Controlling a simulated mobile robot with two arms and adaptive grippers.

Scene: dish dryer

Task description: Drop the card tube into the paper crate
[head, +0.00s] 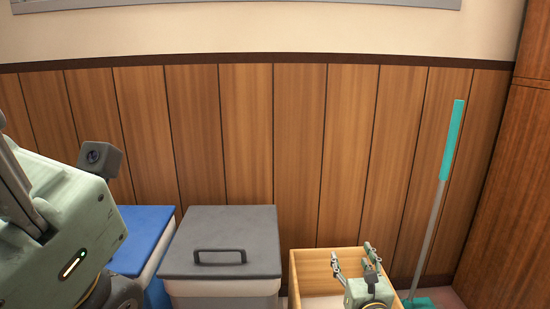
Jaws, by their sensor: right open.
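An open light-wood crate (313,263) stands on the floor against the panelled wall, right of centre at the bottom of the head view. It is the only open container in view, though no label shows that it is the paper crate. My right gripper (353,256) is over the crate, its fingers spread with nothing visible between them. Its body hides part of the crate's inside. The card tube is not visible. My left arm fills the left edge of the view, and its gripper fingers do not show.
A lidded grey bin (222,236) with a handle stands left of the crate. A blue-lidded bin (146,226) stands further left, partly behind my arm. A teal-handled broom (452,140) leans on the wall right of the crate, near a wooden cabinet (508,200).

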